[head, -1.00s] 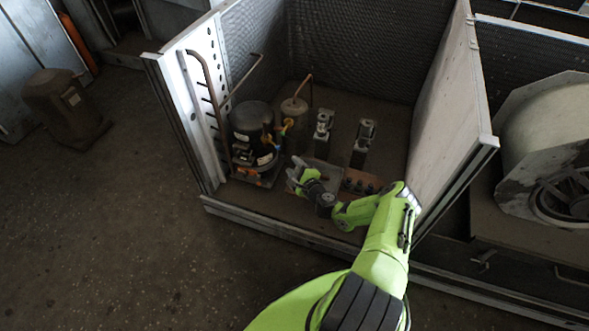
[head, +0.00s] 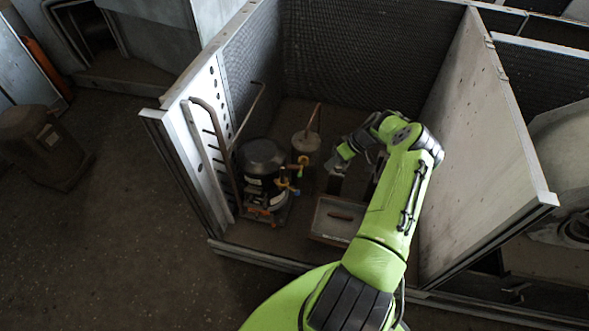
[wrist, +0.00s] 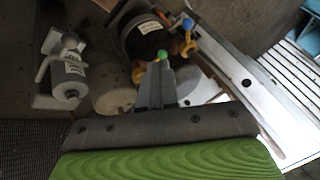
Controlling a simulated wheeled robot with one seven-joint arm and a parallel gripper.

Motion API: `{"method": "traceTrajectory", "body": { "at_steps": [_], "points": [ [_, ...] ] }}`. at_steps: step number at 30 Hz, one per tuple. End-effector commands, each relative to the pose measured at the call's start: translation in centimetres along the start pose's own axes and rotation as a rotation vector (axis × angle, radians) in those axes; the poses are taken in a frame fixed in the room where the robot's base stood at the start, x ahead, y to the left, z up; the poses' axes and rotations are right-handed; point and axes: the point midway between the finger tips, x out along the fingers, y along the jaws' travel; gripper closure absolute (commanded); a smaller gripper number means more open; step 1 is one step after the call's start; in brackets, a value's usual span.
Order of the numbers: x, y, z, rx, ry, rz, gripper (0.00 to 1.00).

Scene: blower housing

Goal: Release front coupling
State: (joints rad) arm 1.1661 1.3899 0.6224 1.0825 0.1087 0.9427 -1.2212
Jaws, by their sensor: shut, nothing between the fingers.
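Colored pipe fittings, blue, yellow and orange (head: 291,182), sit beside a black compressor (head: 262,160) inside an open metal housing. In the wrist view the black compressor (wrist: 145,35) has a blue fitting (wrist: 188,23) and a yellow fitting (wrist: 189,45) at its side. A yellow ring (wrist: 138,74) and a small green piece (wrist: 162,55) show by my fingertips. I cannot tell which one is the front coupling, or whether the fingers touch anything. My gripper (head: 343,157) is shut and empty, to the right of the fittings; its fingers also show in the wrist view (wrist: 157,75).
A grey cylinder (head: 305,144) stands behind the fittings. The housing has a perforated left panel (head: 200,140) and tall right panel (head: 485,150). A white cylindrical unit (wrist: 68,78) shows at the wrist view's left.

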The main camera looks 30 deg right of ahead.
Motion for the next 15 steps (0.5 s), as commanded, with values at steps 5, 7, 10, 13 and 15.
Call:
{"method": "traceTrajectory", "body": {
  "at_steps": [5,7,10,13,15],
  "points": [
    [1.8,-0.1,0.3,-0.007,-0.008,-0.009,1.0],
    [3.4,-0.1,0.3,-0.008,-0.007,-0.01,1.0],
    [5.7,-0.1,0.3,-0.008,-0.007,-0.01,1.0],
    [7.9,-0.1,0.3,-0.007,-0.006,-0.01,1.0],
    [9.5,-0.1,0.3,-0.007,-0.006,-0.01,1.0]
  ]
}}
